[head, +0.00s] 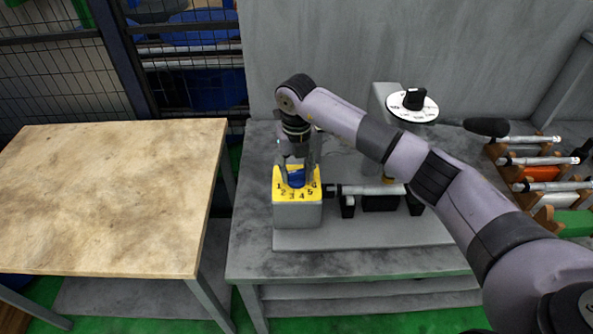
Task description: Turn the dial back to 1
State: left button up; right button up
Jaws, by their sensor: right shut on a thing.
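The dial (297,178) is a small blue knob on top of a grey box with a yellow numbered plate (283,195). The digits 1 to 6 run around the plate's near side, with 1 at the left and 6 at the right. My right gripper (297,171) points down over the plate and is shut on the blue dial. The fingers hide part of the dial, and I cannot tell which number it points to. My left gripper is not in the head view.
A metal shaft (375,189) lies on black supports right of the box. A white round dial with a black knob (412,103) stands behind. Several shafts sit on a wooden rack (501,172) at the right. A bare wooden table (110,195) is at the left.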

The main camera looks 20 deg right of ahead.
aim_at(297, 171)
dwell(0.4)
jog(key=o, duration=1.2)
jog(key=shift+c, duration=0.2)
jog(key=shift+r, duration=0.2)
notch_tip(297, 171, up, 12)
jog(key=shift+f, duration=0.2)
